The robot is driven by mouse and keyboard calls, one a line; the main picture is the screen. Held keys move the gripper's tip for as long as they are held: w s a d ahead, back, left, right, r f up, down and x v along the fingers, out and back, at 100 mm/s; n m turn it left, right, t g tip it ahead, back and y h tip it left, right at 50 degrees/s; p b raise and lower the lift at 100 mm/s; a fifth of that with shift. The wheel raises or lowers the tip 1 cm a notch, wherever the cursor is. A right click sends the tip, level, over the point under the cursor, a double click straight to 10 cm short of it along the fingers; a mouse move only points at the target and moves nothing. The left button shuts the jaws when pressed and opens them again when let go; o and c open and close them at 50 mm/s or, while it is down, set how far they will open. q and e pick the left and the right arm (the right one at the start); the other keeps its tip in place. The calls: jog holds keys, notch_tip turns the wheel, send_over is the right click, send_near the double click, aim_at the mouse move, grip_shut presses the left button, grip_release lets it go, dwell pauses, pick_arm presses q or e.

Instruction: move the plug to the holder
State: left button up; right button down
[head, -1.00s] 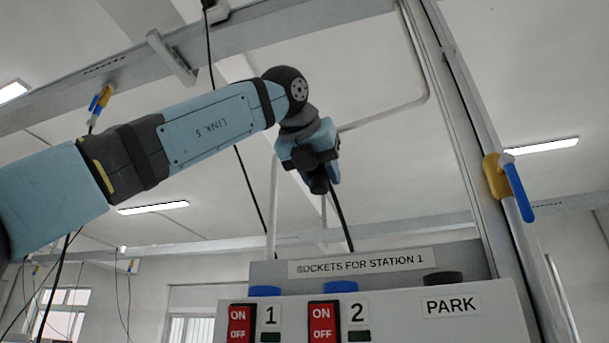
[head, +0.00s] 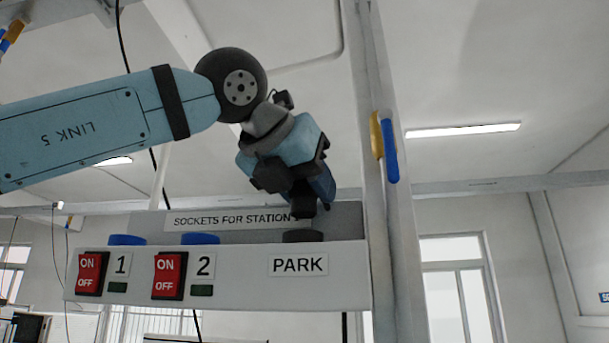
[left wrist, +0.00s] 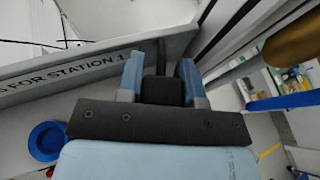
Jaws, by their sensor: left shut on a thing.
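My left gripper (head: 312,195) is shut on the black plug (head: 303,206), which sticks out below the fingers in the head view. The left wrist view shows the plug (left wrist: 162,90) as a dark block between two blue fingers. The holder (head: 303,236) is a dark round piece on the panel top above the PARK label. The plug hangs just above the holder with a small gap, slightly tilted. The holder does not show in the left wrist view. My right gripper is not in view.
The panel (head: 225,290) carries red switches (head: 90,272) (head: 168,274) and two blue sockets (head: 127,240) (head: 201,239). A grey back plate with a station sign (head: 232,219) rises behind.

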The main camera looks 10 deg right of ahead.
aim_at(310, 214)
pick_arm(q)
jog(key=shift+a+f, duration=0.1)
jog(key=shift+f, duration=0.4)
jog(key=shift+b, duration=0.35)
dwell(0.3)
jog(key=shift+f+b, duration=1.3)
jog(key=shift+b, duration=0.45)
dwell(0.7)
jog(key=o, duration=1)
